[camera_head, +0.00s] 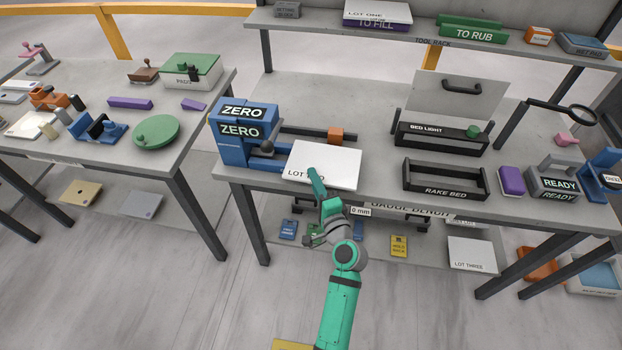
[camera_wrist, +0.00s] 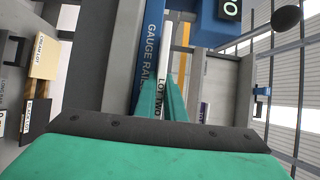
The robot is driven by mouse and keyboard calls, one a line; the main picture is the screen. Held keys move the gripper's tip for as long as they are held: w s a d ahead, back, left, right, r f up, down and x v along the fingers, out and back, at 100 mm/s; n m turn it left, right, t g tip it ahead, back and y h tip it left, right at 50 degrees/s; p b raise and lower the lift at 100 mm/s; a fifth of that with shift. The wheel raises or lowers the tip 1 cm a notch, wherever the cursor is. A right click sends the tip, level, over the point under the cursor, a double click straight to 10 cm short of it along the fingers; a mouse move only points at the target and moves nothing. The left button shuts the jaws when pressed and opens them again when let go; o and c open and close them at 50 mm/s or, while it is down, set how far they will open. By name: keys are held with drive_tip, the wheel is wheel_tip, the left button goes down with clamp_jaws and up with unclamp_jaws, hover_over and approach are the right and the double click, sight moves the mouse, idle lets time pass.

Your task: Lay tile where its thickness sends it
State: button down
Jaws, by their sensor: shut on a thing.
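My gripper (camera_head: 314,178) is shut on the near edge of a white tile (camera_head: 335,163) marked LOT, the rest of its label partly covered by a finger. In the wrist view the tile (camera_wrist: 166,45) shows edge-on between my green fingers (camera_wrist: 163,95) and reads LOT TWO, beside a blue strip marked GAUGE RAIL (camera_wrist: 151,50). The blue gauge (camera_head: 232,150), its displays reading ZERO, stands just left of the tile. I cannot tell whether the tile touches it. The RAKE BED (camera_head: 445,190) and BED LIGHT (camera_head: 440,140) trays stand to the right on the bench.
A purple block (camera_head: 511,180) and a READY box (camera_head: 555,182) stand at the bench's right end. A magnifier (camera_head: 570,115) stands behind them. The overhead rack (camera_head: 400,38) carries a LOT ONE tile (camera_head: 377,11). A LOT THREE tile (camera_head: 472,254) is below the bench. A cluttered side table (camera_head: 70,85) is left.

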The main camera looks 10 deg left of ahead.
drive_tip(key=shift+w+d+r, duration=0.1)
drive_tip(key=shift+d, duration=0.05)
drive_tip(key=c, duration=1.8)
unclamp_jaws()
drive_tip(key=shift+c, duration=0.2)
drive_tip(key=shift+o, duration=0.4)
drive_tip(key=shift+s+d, duration=0.15)
drive_tip(key=shift+s, duration=0.05)
drive_tip(key=v, duration=1)
